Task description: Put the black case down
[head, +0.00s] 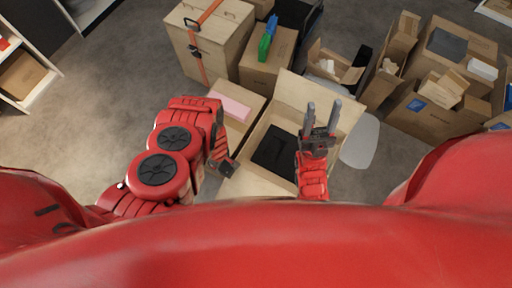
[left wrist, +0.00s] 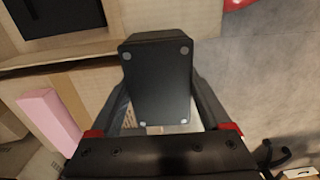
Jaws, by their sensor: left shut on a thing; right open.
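My left gripper (head: 226,166) is shut on a black case (left wrist: 157,85), which the left wrist view shows between its fingers. The case has a flat dark face with small pale studs near its corners. In the head view the held case is mostly hidden by my left arm. The gripper is just left of an open carton (head: 254,184) with a flat black object (head: 275,151) inside; that object also shows at the top left of the left wrist view (left wrist: 58,16). My right gripper (head: 321,114) is open and empty over the carton's right side.
A pink block (head: 231,107) lies on a closed carton beside the open one. A strapped wooden crate (head: 212,42) and a carton with green and blue items stand behind. Several open cartons fill the right. Grey floor (head: 105,95) is clear on the left.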

